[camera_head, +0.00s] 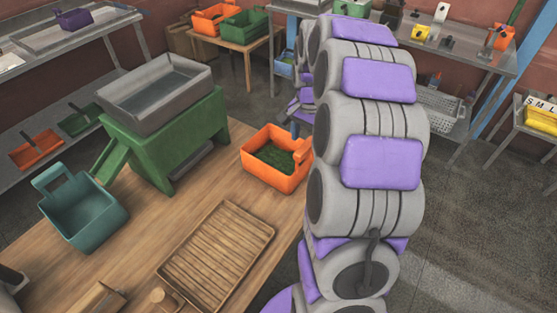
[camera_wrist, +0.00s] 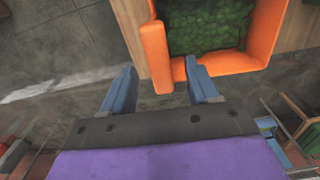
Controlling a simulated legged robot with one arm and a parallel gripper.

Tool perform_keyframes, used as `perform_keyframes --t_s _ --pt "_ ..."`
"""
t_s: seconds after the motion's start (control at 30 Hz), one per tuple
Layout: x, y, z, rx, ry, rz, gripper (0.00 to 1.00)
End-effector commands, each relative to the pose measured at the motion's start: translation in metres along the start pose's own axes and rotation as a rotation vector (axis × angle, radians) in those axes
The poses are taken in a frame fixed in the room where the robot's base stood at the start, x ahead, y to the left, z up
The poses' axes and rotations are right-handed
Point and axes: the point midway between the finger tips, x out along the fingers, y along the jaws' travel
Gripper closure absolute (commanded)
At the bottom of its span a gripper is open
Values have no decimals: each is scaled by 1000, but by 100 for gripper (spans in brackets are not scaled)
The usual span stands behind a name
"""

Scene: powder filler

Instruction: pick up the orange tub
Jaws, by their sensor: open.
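The orange tub (camera_head: 262,172) stands upright near the far right edge of the wooden table, with leafy green contents inside. My arm hides part of its right side. In the wrist view the tub (camera_wrist: 238,62) shows at the top, and its raised orange side piece reaches into the space between my fingers. My gripper (camera_wrist: 160,66) is open, with two blue fingers apart. The right finger overlaps the tub's near rim; the left finger is outside, over the floor. I cannot tell whether either finger touches the tub. In the head view my gripper is mostly hidden behind my arm.
The wooden table (camera_head: 135,228) also holds a teal tub (camera_head: 84,215), a slatted wooden tray (camera_head: 217,255) and a green stand (camera_head: 170,150) with a grey metal hopper (camera_head: 158,88). Another orange tub (camera_head: 208,22) sits on a back table. Open floor lies right of my arm.

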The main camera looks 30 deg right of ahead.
Motion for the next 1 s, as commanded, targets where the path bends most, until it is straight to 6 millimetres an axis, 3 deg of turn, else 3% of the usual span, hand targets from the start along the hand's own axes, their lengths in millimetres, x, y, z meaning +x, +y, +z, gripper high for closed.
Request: perform_keyframes --t_s 0.33,0.63,0.9,1.0 --pt "24 1 -1 0 -2 1 40" --pt "64 0 -2 0 -3 0 40" --pt "66 0 -2 0 -1 0 41" --pt "66 0 -2 0 -1 0 51"
